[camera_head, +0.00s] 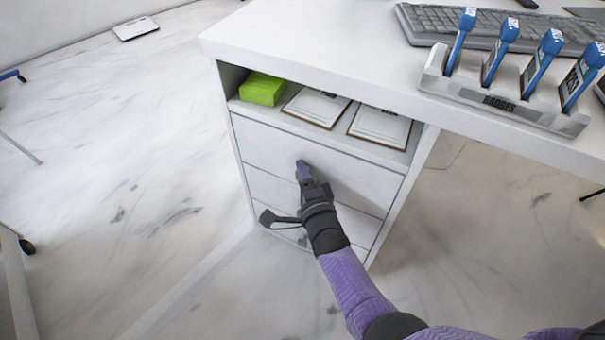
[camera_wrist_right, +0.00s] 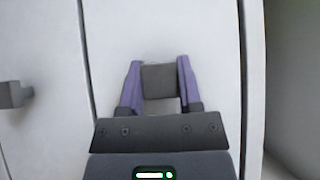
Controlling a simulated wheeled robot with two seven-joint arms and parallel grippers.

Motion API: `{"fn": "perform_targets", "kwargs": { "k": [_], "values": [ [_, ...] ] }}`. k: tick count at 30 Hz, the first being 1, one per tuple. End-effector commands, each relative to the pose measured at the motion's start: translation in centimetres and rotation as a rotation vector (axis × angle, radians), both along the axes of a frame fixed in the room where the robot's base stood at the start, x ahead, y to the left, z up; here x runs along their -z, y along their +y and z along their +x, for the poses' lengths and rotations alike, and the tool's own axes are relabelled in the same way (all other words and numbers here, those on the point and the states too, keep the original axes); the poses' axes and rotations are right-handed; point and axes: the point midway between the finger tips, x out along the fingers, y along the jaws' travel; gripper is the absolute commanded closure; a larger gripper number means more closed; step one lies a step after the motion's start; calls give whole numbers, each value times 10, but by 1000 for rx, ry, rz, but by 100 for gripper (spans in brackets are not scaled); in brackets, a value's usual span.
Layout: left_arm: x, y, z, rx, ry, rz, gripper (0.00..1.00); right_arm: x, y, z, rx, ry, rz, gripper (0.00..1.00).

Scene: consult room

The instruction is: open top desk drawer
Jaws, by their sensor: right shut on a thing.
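The white desk pedestal has a stack of drawers under an open shelf. The top drawer (camera_head: 351,173) is the uppermost front, and it looks flush with the pedestal; I see no clear gap in the head view. My right gripper (camera_head: 302,168) reaches this front from below right. In the right wrist view, the purple fingers of my right gripper (camera_wrist_right: 160,82) are on both sides of the dark grey handle (camera_wrist_right: 159,80) and shut on it. In the head view the gripper hides the handle. My left gripper is not in view.
A lower drawer's handle (camera_wrist_right: 14,95) shows left in the wrist view. The shelf holds a green box (camera_head: 262,89) and framed cards (camera_head: 380,127). A badge rack (camera_head: 500,104) and keyboard (camera_head: 465,25) sit on the desktop (camera_head: 300,35).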

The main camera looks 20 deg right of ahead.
Motion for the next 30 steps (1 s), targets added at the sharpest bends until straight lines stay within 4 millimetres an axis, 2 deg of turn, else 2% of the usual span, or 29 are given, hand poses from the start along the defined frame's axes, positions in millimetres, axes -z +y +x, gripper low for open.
{"fn": "perform_targets", "kwargs": {
  "k": [13,30],
  "values": [
    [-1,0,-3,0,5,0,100,1,0,0,0,1,-1,100],
    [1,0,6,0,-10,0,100,1,-1,-2,0,2,-1,100]
  ]
}}
